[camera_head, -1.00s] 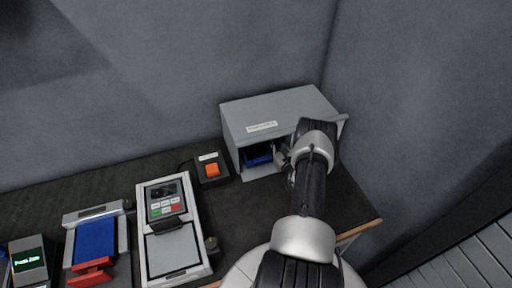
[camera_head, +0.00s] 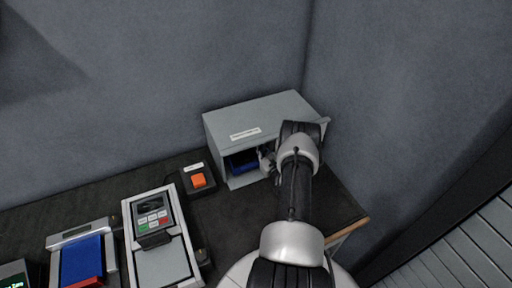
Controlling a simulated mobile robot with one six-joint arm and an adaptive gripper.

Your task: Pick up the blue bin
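A blue bin (camera_head: 241,165) sits inside a grey box-shaped cabinet (camera_head: 262,115) with a white label, at the back right of the table. Only the bin's left part shows through the cabinet's open front; the rest is hidden by my arm and gripper. My gripper (camera_head: 266,163) is at the cabinet opening, just right of the visible part of the bin. It is small and partly hidden by my own wrist, so I cannot tell whether its fingers are open or touching the bin.
An orange button (camera_head: 198,181) on a dark box stands left of the cabinet. Further left are a keypad device (camera_head: 153,215) and a grey tray holding a blue block (camera_head: 82,262) with a red part. The table's right edge (camera_head: 346,230) is near my arm. Walls stand close behind.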

